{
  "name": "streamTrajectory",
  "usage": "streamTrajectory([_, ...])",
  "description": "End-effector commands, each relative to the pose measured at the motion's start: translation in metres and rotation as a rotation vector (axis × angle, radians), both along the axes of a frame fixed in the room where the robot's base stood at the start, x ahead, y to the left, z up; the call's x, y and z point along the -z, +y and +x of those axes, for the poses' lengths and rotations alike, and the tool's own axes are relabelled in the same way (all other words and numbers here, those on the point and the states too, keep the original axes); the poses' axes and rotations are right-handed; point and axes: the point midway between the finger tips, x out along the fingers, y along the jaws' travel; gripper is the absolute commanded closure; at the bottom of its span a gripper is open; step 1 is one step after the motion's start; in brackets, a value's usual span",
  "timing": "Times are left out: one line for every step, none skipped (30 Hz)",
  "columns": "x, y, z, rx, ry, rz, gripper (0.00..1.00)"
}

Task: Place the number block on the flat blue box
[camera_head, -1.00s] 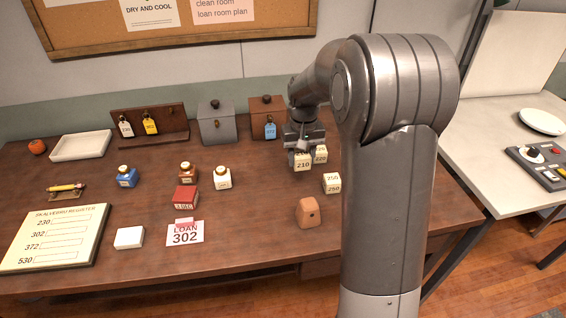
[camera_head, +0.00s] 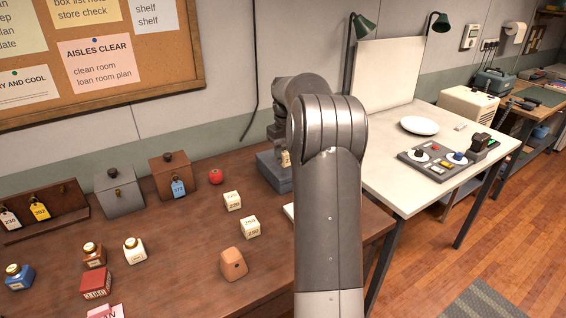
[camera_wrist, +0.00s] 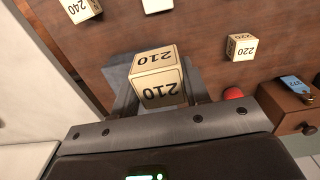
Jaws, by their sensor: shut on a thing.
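My gripper (camera_wrist: 160,92) is shut on a cream number block (camera_wrist: 157,78) marked 210, which sits between its two fingers. In the head view only a small sliver of the block (camera_head: 286,159) shows beside my arm. The flat blue-grey box (camera_head: 268,174) is at the back right of the brown table. In the wrist view the box (camera_wrist: 191,72) lies beneath the block and is partly hidden by it and the fingers. The block is over the box; I cannot tell whether they touch.
A red round thing (camera_head: 216,176) and a brown box (camera_head: 171,176) tagged 372 are further left. A white table (camera_head: 390,160) with a plate (camera_head: 419,125) adjoins on the right.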

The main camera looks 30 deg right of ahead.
Motion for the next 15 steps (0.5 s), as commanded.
streamTrajectory([-0.003, -0.024, -0.003, 0.009, -0.002, 0.001, 0.8])
streamTrajectory([-0.005, -0.035, -0.004, 0.008, -0.002, 0.002, 0.8])
streamTrajectory([-0.008, -0.049, -0.007, 0.01, -0.003, 0.002, 0.8])
streamTrajectory([-0.01, -0.059, -0.009, 0.01, -0.003, 0.003, 0.8])
streamTrajectory([-0.011, -0.067, -0.011, 0.011, -0.004, 0.004, 0.8])
streamTrajectory([-0.013, -0.077, -0.014, 0.011, -0.004, 0.005, 0.8])
streamTrajectory([-0.014, -0.083, -0.015, 0.01, -0.005, 0.006, 0.8])
streamTrajectory([-0.016, -0.089, -0.017, 0.012, -0.006, 0.006, 0.8])
streamTrajectory([-0.016, -0.095, -0.019, 0.012, -0.005, 0.006, 0.8])
streamTrajectory([-0.017, -0.099, -0.02, 0.011, -0.005, 0.006, 0.8])
streamTrajectory([-0.017, -0.102, -0.021, 0.011, -0.005, 0.007, 0.8])
streamTrajectory([-0.017, -0.103, -0.02, 0.011, -0.005, 0.007, 0.8])
streamTrajectory([-0.016, -0.103, -0.019, 0.01, -0.004, 0.007, 0.8])
streamTrajectory([-0.014, -0.102, -0.017, 0.009, -0.004, 0.008, 0.8])
streamTrajectory([-0.01, -0.099, -0.012, 0.008, -0.004, 0.008, 0.8])
